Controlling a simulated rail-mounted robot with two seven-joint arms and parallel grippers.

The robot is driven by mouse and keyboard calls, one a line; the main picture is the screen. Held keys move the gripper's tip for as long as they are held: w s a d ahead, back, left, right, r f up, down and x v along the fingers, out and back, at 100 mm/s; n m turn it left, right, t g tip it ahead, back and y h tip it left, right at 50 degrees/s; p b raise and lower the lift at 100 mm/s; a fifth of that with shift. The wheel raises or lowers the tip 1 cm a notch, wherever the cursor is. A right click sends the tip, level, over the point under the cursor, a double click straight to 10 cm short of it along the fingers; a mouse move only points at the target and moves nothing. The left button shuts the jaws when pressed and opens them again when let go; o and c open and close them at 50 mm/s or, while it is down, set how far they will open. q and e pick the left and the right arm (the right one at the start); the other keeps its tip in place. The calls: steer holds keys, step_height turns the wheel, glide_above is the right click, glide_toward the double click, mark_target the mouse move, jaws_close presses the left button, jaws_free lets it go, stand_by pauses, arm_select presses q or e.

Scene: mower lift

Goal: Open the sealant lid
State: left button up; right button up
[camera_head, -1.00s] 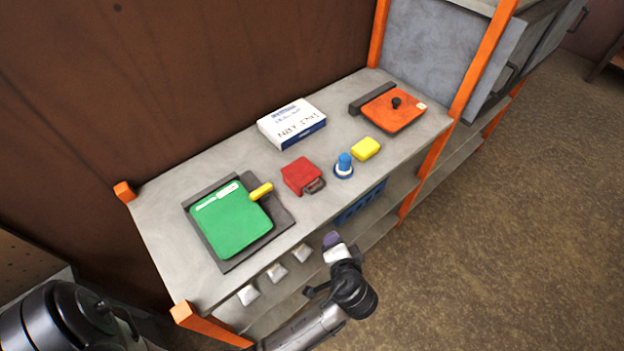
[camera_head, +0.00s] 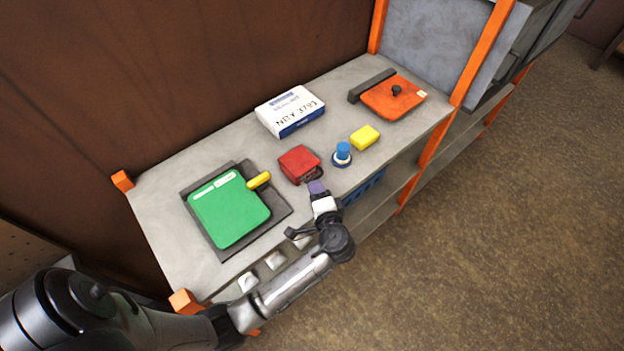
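No label I can read names the sealant, so I cannot tell which lid is its own. A green flat lid (camera_head: 229,208) with a yellow handle (camera_head: 259,180) lies on a dark grey base at the left of the bench, looking shut. An orange flat lid (camera_head: 390,100) with a black knob lies at the back right, also looking flat. My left gripper (camera_head: 318,188), with a purplish tip, is at the bench's front edge, just in front of a small red box (camera_head: 299,164). Its finger gap is unclear, and I see nothing held. My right gripper is out of view.
A blue knob (camera_head: 342,153) and a yellow block (camera_head: 364,137) stand right of the red box. A white and blue carton (camera_head: 290,111) lies behind. Several pale pieces (camera_head: 275,260) line the bench's front. An orange post (camera_head: 435,150) bounds the right. Bare bench lies around the lids.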

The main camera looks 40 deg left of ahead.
mark_target(303, 165)
arm_select(q)
steer(key=shift+x, duration=2.3)
steer(key=shift+c, duration=0.4)
jaws_close()
